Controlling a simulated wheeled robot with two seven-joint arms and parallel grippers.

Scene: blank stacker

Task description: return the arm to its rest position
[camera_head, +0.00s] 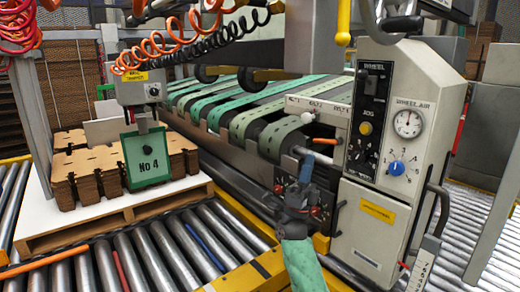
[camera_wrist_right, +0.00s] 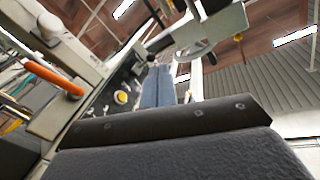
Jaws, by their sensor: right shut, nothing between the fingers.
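My right arm comes up from the lower middle of the head view, with a green sleeve (camera_head: 301,262). My right gripper (camera_head: 305,168) points up in front of the machine's low panel (camera_head: 322,206) with red buttons. Its blue-grey fingers are together and empty. They also show closed in the right wrist view (camera_wrist_right: 157,88), pointing along the machine's side. I cannot tell how far the fingers are from the machine. My left gripper is not in the head view.
The control cabinet (camera_head: 384,225) stands just right of the gripper. Green belts (camera_head: 240,122) lie behind it. An orange rod (camera_head: 325,141) juts near the fingers. Rollers (camera_head: 150,258) and a pallet (camera_head: 115,216) with stacked brown blanks (camera_head: 90,178) lie to the left.

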